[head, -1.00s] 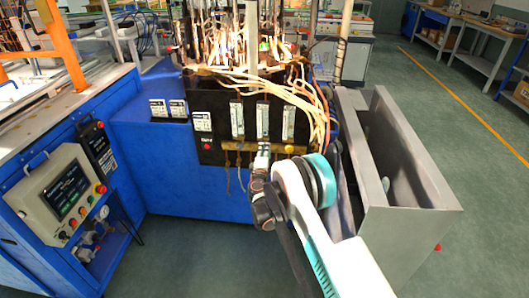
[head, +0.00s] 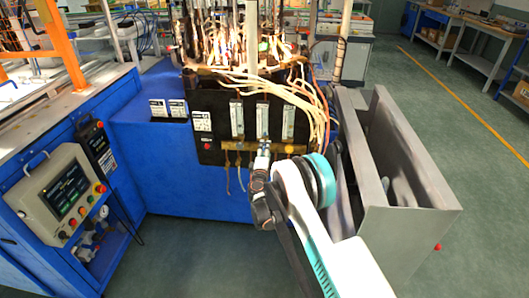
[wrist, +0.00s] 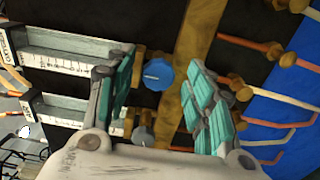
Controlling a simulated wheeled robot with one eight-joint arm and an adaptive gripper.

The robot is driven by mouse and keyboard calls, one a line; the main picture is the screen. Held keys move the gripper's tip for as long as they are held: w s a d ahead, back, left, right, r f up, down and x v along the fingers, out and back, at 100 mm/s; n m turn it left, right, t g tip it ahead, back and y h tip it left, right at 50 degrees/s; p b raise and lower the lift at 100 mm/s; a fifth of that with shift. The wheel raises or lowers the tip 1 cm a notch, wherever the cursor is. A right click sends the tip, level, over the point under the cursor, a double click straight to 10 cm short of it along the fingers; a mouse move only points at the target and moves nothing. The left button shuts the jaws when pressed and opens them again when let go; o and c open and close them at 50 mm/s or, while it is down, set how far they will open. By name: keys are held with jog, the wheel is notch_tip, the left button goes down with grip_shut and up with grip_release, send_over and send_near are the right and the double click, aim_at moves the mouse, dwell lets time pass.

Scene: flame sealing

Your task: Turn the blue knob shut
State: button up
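The blue knob (wrist: 158,74) shows in the wrist view, on the dark panel beside a brass bar (wrist: 190,60). A pale mark runs across its face. My gripper (wrist: 163,66) is open, with its teal-padded fingers on either side of the knob. A narrow gap shows between the knob and each finger, so I see no clear contact. In the head view my gripper (head: 262,152) is at the panel's brass bar, below the middle flow meter (head: 262,120). There it largely hides the knob.
Flow meters (head: 237,118) stand close above the brass bar. A grey metal bin (head: 410,225) stands right of my arm.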

jog(key=s, duration=1.2)
jog(key=shift+a, duration=0.2)
jog(key=d+r+m+g+h, duration=0.1)
jog(key=d+r+m+g, duration=0.15)
jog(key=d+r, duration=0.45)
jog(key=d+r+m+g+h, duration=0.1)
jog(key=d+r+m+h, duration=0.3)
jog(key=r, duration=0.6)
jog(key=s+d+r+m+g+y, duration=0.2)
jog(key=s+d+r+m+g, duration=0.15)
jog(key=s+d+r, duration=0.6)
jog(key=s+d+r+m+g, duration=0.1)
jog(key=s+d+r+m, duration=0.15)
jog(key=s, duration=0.55)
jog(key=s+d+r+m+g, duration=0.1)
jog(key=s+d, duration=0.3)
jog(key=s, duration=0.3)
jog(key=s+f+m+g+y, duration=0.1)
jog(key=s+m, duration=0.1)
jog(key=s, duration=0.7)
jog(key=s+f+m+g+y, duration=0.1)
jog(key=s+f+m+y, duration=0.1)
jog(key=s, duration=0.8)
jog(key=shift+s+y, duration=0.25)
jog(key=shift+y, duration=0.05)
